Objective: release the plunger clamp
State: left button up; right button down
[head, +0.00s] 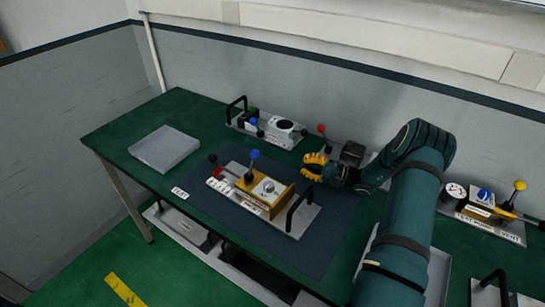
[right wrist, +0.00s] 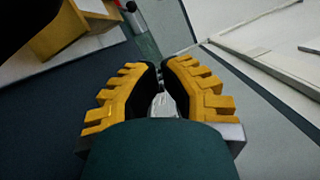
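On the blue mat sits a metal fixture plate (head: 304,220) carrying an amber block (head: 246,188). A lever with a blue knob (head: 255,154) stands upright by the block. I cannot tell for sure which of these belongs to the plunger clamp. My right gripper (head: 309,167) is right of the block, apart from it. In the right wrist view its fingers (right wrist: 160,68) come together with nothing visible held between them. The amber block (right wrist: 62,25) shows there at upper left. My left gripper is out of view.
A black arched handle (head: 299,203) rises at the plate's right end. Behind stands another fixture (head: 283,126) with blue and red knobs. A grey tray (head: 165,149) lies left. A gauge unit (head: 455,193) with a yellow-knobbed lever is at right. The blue mat (head: 325,250) has bare room in front.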

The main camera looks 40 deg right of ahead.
aim_at(252, 162)
pick_arm(q)
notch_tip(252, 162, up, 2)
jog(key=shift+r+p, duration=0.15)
jog(key=shift+p, duration=0.85)
pick_arm(e)
jog(key=s+a+x, duration=0.1)
jog(key=a+x, duration=0.1)
jog(key=x, duration=1.1)
jog(key=shift+s+r, duration=0.4)
jog(key=shift+a, duration=0.1)
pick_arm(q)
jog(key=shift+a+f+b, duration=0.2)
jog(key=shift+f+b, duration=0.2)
pick_arm(e)
jog(key=shift+a+r+n, duration=0.15)
jog(key=shift+r+n, duration=0.05)
jog(key=shift+n, duration=0.2)
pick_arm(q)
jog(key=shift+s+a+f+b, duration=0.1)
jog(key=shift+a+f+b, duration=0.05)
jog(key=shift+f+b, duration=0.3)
pick_arm(e)
jog(key=shift+s+a+r+n+g, duration=0.2)
jog(key=shift+n+g, duration=0.1)
jog(key=shift+n, duration=0.1)
